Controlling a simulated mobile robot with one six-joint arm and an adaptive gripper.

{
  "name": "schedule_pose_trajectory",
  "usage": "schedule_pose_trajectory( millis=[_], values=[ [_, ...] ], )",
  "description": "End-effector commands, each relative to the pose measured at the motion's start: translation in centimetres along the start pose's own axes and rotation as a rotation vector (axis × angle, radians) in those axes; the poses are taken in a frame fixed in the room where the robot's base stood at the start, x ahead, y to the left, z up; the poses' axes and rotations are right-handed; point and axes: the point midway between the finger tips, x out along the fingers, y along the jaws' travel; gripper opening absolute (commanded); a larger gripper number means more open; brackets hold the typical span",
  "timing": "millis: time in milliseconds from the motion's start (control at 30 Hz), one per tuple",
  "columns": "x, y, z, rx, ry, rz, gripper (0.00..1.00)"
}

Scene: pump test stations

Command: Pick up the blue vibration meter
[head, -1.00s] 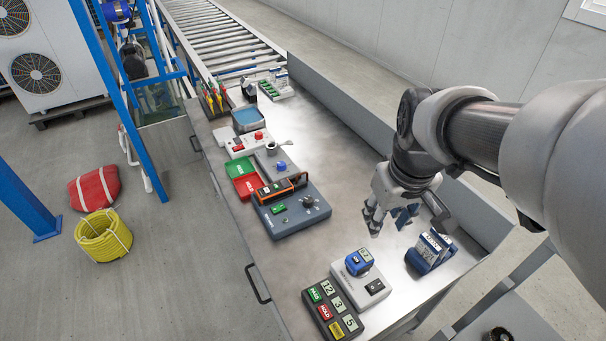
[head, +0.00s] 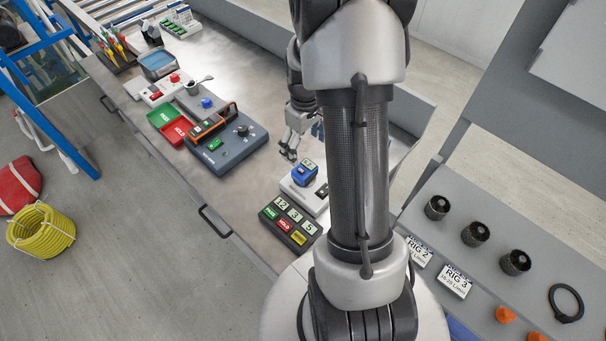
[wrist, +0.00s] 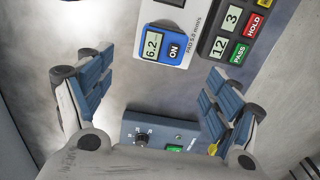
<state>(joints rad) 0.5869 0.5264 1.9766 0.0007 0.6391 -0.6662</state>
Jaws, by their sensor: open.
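The blue vibration meter (head: 305,173) sits on a white pad (head: 296,195) near the front end of the steel bench. In the wrist view the meter (wrist: 163,47) shows a 6.2 display and an ON label. My gripper (head: 291,147) is just above and left of the meter in the head view, partly hidden by my arm. In the wrist view my gripper (wrist: 160,75) has its blue-padded fingers spread wide and empty. The meter lies between the finger lines, just beyond the tips, and looks untouched.
A dark panel (head: 289,226) with displays and PASS and HOLD keys stands beside the pad. Green and red trays (head: 177,132) lie beyond. A rig console (head: 490,285) is at right.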

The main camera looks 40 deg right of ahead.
Motion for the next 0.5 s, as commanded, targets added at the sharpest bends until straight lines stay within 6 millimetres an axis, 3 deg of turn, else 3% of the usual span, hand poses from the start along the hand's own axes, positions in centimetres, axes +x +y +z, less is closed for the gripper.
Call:
schedule_pose_trajectory(
  millis=[33,200,500],
  values=[
    [1.5,-0.1,0.1,0.0,-0.003,-0.002,0.83],
    [4.0,-0.1,0.0,0.0,-0.001,-0.001,0.83],
    [5.8,-0.1,0.2,0.001,-0.001,-0.001,0.83]
  ],
)
